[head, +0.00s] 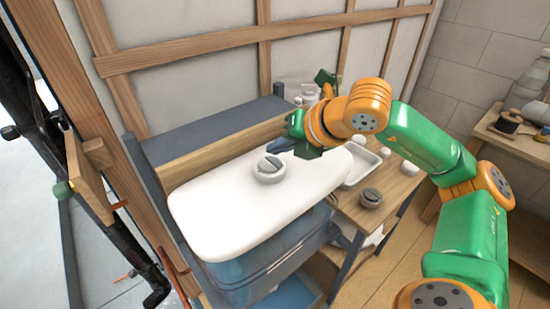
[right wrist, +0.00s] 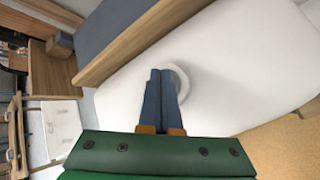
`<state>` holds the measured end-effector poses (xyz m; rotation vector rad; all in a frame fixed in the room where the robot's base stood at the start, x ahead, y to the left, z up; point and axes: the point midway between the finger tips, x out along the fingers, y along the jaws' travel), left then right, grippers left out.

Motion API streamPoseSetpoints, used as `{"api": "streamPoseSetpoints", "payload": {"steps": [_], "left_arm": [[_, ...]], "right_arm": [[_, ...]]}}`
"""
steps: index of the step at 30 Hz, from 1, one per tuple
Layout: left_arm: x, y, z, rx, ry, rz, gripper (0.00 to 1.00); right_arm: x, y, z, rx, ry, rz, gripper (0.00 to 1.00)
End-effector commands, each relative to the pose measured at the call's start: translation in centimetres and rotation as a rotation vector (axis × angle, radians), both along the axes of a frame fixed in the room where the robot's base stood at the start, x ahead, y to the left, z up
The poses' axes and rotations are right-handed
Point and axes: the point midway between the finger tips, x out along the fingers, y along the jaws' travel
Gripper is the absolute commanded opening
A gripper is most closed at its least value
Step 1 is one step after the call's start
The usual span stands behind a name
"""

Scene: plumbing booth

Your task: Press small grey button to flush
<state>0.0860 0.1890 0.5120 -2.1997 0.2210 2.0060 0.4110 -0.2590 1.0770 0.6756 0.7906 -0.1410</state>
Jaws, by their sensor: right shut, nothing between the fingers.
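The white cistern lid (head: 215,205) lies on a translucent blue tank (head: 265,262). A round grey flush button (head: 269,168) with a split top sits in the lid's middle. My right gripper (head: 272,146) is shut and empty, its dark blue fingers over the lid just behind the button. In the right wrist view, the shut fingers (right wrist: 160,72) cover most of the button, and only part of its pale ring (right wrist: 184,80) shows. Whether the fingertips touch anything I cannot tell. My left gripper is not in view.
A second round grey fitting (head: 371,198) stands on the wooden bench (head: 400,188) right of the tank. A white tray (head: 362,165) and white bottles (head: 308,95) are behind. A wooden rail and dark blue ledge (head: 215,128) border the lid's back. Black pipes stand at left.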

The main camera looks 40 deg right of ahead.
Motion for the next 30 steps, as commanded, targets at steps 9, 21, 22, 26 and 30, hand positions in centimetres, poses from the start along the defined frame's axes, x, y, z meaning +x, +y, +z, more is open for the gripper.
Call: {"api": "streamPoseSetpoints", "payload": {"steps": [9, 21, 22, 26, 30], "left_arm": [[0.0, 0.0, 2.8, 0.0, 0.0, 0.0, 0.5], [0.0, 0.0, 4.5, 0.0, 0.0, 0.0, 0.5], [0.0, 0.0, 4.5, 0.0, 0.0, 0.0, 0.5], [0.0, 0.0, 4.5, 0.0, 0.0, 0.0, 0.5], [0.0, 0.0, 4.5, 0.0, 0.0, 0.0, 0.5]], "right_arm": [[0.0, 0.0, 3.1, 0.0, 0.0, 0.0, 0.0], [0.0, 0.0, 5.0, 0.0, 0.0, 0.0, 0.0], [0.0, 0.0, 5.0, 0.0, 0.0, 0.0, 0.0], [0.0, 0.0, 5.0, 0.0, 0.0, 0.0, 0.0], [0.0, 0.0, 5.0, 0.0, 0.0, 0.0, 0.0]]}}
